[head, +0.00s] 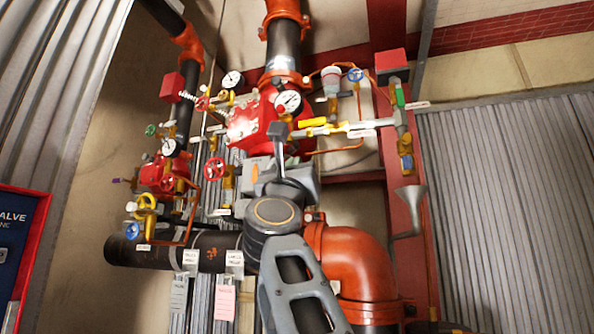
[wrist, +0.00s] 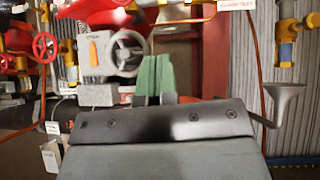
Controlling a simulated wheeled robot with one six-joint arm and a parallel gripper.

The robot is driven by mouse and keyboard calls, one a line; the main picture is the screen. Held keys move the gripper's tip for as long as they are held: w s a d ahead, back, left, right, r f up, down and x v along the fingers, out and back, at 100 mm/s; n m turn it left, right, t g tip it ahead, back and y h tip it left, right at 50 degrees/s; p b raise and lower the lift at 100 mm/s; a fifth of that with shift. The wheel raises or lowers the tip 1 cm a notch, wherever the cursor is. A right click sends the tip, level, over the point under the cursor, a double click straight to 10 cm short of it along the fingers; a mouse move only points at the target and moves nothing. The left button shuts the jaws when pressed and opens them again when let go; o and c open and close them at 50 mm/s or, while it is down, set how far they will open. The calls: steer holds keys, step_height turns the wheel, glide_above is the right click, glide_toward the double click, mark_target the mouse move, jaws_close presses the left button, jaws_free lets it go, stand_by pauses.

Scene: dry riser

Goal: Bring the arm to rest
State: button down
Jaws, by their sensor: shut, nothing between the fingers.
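My arm rises from the bottom middle of the head view, in front of the pipework, and bends at a round dark joint. My gripper (wrist: 155,75) shows in the wrist view as two green-faced fingers held together, with nothing between them. In the head view, the end of my arm points up in front of the red valve body (head: 255,122). I cannot tell from these views how far the fingers are from the valve parts behind them.
A large orange elbow pipe (head: 352,262) is right of my arm, and a black horizontal pipe (head: 150,247) is left. Red handwheels (wrist: 45,47), gauges (head: 289,103) and thin copper lines crowd behind. A grey funnel (head: 410,200) hangs at right. Corrugated wall (head: 510,200) lies beyond.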

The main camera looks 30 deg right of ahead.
stand_by(0.5)
steer(key=w+a+f+n+t+y+p, duration=0.2)
steer(key=w+a+n+y+p, duration=0.25)
steer(key=n+y, duration=0.6)
steer(key=w+a+f+n+t+y+p, duration=0.35)
steer(key=w+n+y+p, duration=0.3)
steer(key=n, duration=0.65)
steer(key=w+a+f+n+g+y+p, duration=0.1)
steer(key=a+f+n+g+y+p, duration=0.45)
steer(key=f+n, duration=0.4)
steer(key=s+f+n+g+h+p, duration=0.1)
steer(key=s+f+n+g+p, duration=0.3)
steer(key=f, duration=1)
steer(key=s+d+f+n+g+h+p, duration=0.1)
steer(key=s+f+n+g+p, duration=0.3)
steer(key=s+f+n+g, duration=0.3)
steer(key=s+f+g, duration=0.3)
steer(key=s+f, duration=0.4)
steer(key=shift+s+d+g+h, duration=0.15)
steer(key=shift+d+g+h, duration=0.1)
steer(key=shift+g+h, duration=0.15)
